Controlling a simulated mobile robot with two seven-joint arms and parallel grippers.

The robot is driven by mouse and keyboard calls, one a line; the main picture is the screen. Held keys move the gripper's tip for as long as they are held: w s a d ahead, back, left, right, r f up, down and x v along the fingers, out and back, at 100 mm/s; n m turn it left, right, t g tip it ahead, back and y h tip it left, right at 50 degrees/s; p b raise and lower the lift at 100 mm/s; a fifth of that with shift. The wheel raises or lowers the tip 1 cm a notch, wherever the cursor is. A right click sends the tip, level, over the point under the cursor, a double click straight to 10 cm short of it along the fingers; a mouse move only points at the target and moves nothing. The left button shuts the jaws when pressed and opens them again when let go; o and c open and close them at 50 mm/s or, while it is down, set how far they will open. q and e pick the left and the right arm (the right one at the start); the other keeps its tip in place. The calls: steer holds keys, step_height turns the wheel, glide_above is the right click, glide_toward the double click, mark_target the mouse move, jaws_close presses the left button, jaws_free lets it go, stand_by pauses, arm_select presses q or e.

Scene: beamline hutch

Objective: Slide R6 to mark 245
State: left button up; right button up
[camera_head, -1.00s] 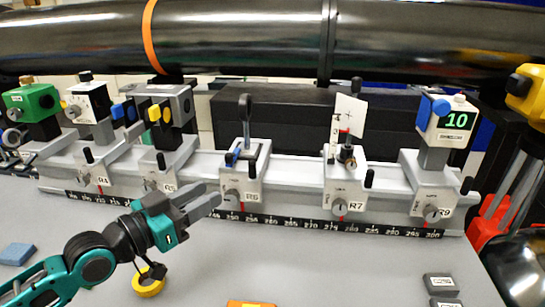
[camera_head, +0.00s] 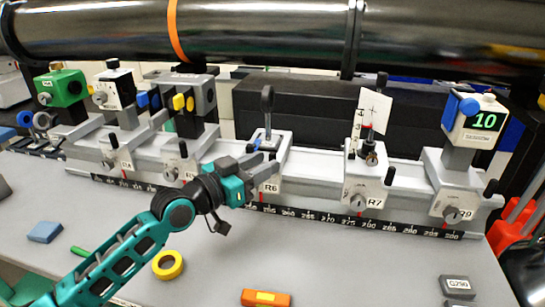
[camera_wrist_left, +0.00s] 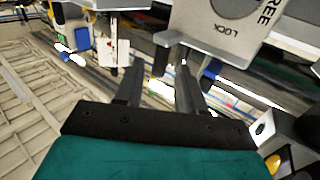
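The R6 carriage (camera_head: 277,155) is a grey slide with a dark upright post, on the rail between R5 and R7. Its red pointer is above the black scale strip (camera_head: 330,217), near the low 250s; the exact reading is too small to tell. My left gripper (camera_head: 264,163) is at R6's front face and hides its knob in the head view. In the left wrist view a plate (camera_wrist_left: 190,17) with a dark knob and the words LOCK and FREE is just beyond the fingers. My right gripper is out of view.
R5 (camera_head: 183,165) with its yellow-knobbed block is close left of my gripper. R7 (camera_head: 366,185) and R9 (camera_head: 449,190) are to the right. The bench front holds a yellow ring (camera_head: 168,276), an orange block (camera_head: 266,297) and a blue block (camera_head: 45,232). A black tube spans the top.

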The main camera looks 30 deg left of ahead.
mark_target(272, 158)
arm_select(q)
steer(key=shift+x, duration=1.75)
jaws_close()
